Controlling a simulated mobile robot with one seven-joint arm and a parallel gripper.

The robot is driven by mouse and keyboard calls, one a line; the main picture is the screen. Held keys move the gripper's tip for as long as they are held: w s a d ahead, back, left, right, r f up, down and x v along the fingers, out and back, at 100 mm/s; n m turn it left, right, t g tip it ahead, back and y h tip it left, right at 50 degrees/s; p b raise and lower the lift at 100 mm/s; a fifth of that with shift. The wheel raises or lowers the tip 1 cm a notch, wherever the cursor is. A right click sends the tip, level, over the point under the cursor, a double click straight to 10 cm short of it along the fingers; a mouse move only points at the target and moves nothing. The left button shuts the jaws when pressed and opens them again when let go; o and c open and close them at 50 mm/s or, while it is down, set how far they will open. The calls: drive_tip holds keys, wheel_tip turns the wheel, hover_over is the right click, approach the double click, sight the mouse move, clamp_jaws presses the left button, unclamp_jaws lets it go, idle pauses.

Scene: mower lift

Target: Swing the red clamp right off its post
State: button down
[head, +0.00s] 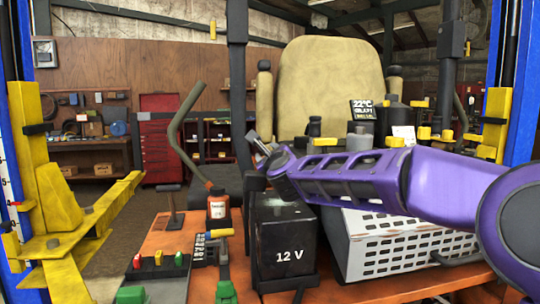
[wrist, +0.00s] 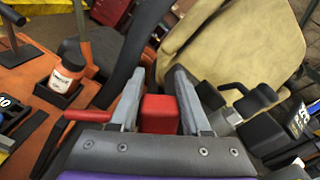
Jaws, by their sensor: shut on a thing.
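The red clamp (wrist: 159,114) shows in the wrist view as a red block between my fingers, with a red bar out to its left. My gripper (wrist: 158,84) is shut on it, with a grey finger on each side. In the head view my gripper (head: 262,148) is above the black 12 V battery (head: 283,238), at the end of my purple arm. I cannot make out the clamp there. The clamp's post is hidden in both views, so I cannot tell whether the clamp is still around it.
A white perforated box (head: 400,245) is on the right. The tan seat (head: 330,85) rises behind. Yellow lift arms (head: 60,220) stand at left.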

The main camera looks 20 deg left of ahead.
drive_tip(key=shift+r, duration=0.1)
idle(0.3)
drive_tip(key=shift+c, duration=1.8)
unclamp_jaws()
